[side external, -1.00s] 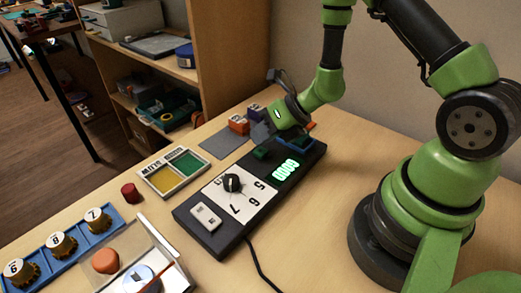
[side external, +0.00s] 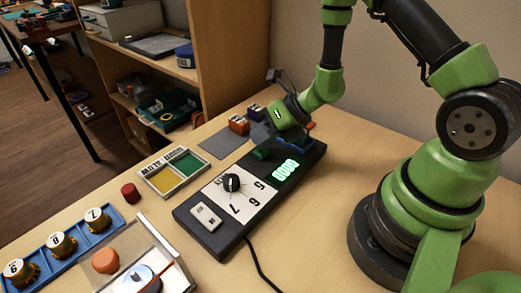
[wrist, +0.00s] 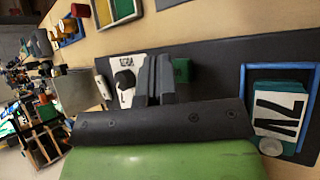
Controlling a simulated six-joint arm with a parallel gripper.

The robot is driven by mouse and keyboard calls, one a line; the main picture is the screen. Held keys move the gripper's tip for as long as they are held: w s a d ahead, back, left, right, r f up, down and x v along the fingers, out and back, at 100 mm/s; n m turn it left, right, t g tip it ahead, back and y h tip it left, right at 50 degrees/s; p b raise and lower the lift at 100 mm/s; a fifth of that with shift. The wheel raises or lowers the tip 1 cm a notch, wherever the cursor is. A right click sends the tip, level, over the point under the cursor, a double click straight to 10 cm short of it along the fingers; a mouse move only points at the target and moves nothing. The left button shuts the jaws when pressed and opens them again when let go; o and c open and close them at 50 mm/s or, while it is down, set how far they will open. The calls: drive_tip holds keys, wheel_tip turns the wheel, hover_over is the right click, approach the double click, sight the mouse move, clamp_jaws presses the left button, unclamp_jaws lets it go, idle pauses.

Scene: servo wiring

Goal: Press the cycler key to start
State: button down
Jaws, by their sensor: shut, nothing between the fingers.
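The cycler (side external: 230,243) is a long dark box on the table with a black pointer knob (side external: 232,183) on a white numbered dial, a glowing green display (side external: 285,169) and a white switch block (side external: 206,217). Its green key (side external: 262,153) is raised near the far end; it also shows in the wrist view (wrist: 181,70). My gripper (wrist: 158,66) is shut and empty, over the cycler, with its fingers just left of the green key in the wrist view. I cannot tell whether they touch anything. In the side view my gripper's fingertips are hard to make out.
A blue-framed pocket (wrist: 246,88) at the cycler's end holds a teal labelled block (wrist: 280,112). A yellow-and-green tray (side external: 164,181), red cylinder (side external: 130,192) and blue rack (side external: 80,245) of numbered knobs stand left. A black cable (side external: 262,268) runs off the front.

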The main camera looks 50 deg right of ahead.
sight(262, 150)
drive_tip(key=shift+f, duration=0.1)
drive_tip(key=shift+f, duration=0.3)
drive_tip(key=shift+f, duration=0.5)
idle(0.6)
idle(0.3)
drive_tip(key=shift+r, duration=0.95)
drive_tip(key=shift+r, duration=2.5)
